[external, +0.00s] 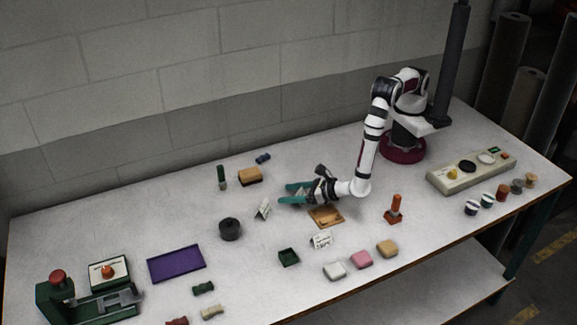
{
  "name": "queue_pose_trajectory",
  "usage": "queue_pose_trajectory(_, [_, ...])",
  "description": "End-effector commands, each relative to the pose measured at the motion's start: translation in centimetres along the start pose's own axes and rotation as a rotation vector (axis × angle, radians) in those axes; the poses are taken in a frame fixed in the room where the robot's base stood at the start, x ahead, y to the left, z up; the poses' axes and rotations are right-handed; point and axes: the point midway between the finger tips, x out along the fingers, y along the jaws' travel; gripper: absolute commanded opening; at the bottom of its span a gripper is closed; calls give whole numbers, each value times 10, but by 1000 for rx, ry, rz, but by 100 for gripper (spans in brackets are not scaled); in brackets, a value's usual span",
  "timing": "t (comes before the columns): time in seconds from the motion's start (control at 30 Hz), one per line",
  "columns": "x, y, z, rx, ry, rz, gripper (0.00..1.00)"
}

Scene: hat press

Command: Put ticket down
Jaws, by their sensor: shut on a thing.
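My gripper (283,193) is low over the middle of the table, with its teal fingers pointing left. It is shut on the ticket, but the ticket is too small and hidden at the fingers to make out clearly. A white folded card with dark marks (263,209) stands just left of and below the fingertips; I cannot tell whether it touches them. A similar white card (321,239) stands in front of a tan wooden board (325,217), which lies below and right of my gripper.
A black round pot (230,229) and a purple tray (176,263) are to the left. A green box (288,257), several coloured blocks (361,259) and an orange stamp (394,210) are in front. A green press (90,299) stands far left.

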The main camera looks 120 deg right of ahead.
Motion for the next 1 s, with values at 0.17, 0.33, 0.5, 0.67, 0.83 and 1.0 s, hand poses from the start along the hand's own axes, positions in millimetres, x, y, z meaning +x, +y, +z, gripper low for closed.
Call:
queue_pose_trajectory(0.17, [1, 0, -2, 0, 0, 0, 17])
queue_pose_trajectory(0.33, [1, 0, -2, 0, 0, 0, 94])
queue_pose_trajectory(0.5, [1, 0, -2, 0, 0, 0, 97])
queue_pose_trajectory(0.67, [0, 0, 0, 0, 0, 0, 97])
queue_pose_trajectory(0.83, [-26, 1, 0, -2, 1, 4, 97])
queue_pose_trajectory(1.0, [-68, 1, 1, -1, 0, 5, 97])
